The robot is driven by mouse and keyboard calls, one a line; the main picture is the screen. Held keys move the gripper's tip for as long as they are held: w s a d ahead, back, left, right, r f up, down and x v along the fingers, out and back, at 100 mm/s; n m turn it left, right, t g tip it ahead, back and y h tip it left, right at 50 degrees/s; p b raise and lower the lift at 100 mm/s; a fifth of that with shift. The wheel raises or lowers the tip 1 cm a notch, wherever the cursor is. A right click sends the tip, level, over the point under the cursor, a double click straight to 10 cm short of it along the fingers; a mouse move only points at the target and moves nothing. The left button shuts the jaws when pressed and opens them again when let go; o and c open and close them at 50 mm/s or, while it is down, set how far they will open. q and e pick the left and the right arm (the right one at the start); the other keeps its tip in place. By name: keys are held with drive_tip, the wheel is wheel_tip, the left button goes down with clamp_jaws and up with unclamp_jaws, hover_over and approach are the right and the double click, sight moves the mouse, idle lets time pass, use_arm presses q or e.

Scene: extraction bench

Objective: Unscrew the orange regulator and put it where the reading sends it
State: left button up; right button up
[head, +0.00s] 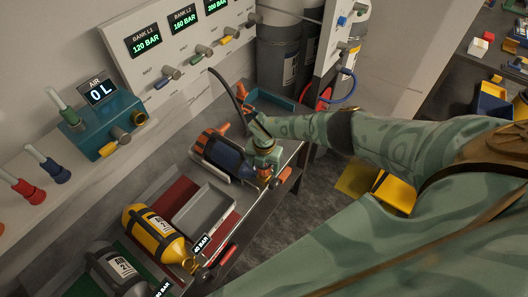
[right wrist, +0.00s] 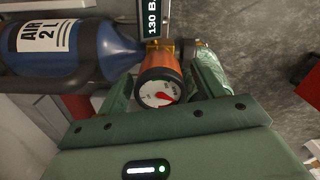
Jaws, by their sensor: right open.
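The orange regulator (right wrist: 160,64) sits on the brass valve of the blue cylinder (right wrist: 68,48), marked AIR 2 L. Its round white gauge has a red needle; I cannot read the value. My left gripper is not in view.
A yellow cylinder (head: 150,230) and a grey one (head: 112,268) lie nearer on the bench. An empty grey tray (head: 205,209) lies between the yellow and blue cylinders. The wall panel (head: 160,38) shows bank pressures: L1 reads 120 BAR. A blue box (head: 123,112) has an AIR 0 L display.

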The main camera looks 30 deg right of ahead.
drive_tip(key=c, duration=1.1)
drive_tip(key=n+b, duration=0.1)
drive_tip(key=n, duration=0.6)
drive_tip(key=shift+f+b, duration=0.15)
drive_tip(key=shift+b, duration=0.15)
drive_tip(key=n, duration=0.2)
drive_tip(key=shift+n+b, duration=0.3)
drive_tip(key=shift+n, duration=0.1)
drive_tip(key=n+b, duration=0.1)
drive_tip(key=n, duration=0.3)
drive_tip(key=shift+n, duration=0.4)
drive_tip(key=n+b, duration=0.2)
drive_tip(key=n, duration=0.5)
drive_tip(key=n+b, duration=0.1)
drive_tip(key=n, duration=0.3)
drive_tip(key=shift+n, duration=0.3)
drive_tip(key=shift+r+n, duration=0.2)
drive_tip(key=shift+n, duration=0.5)
drive_tip(key=o, duration=1.1)
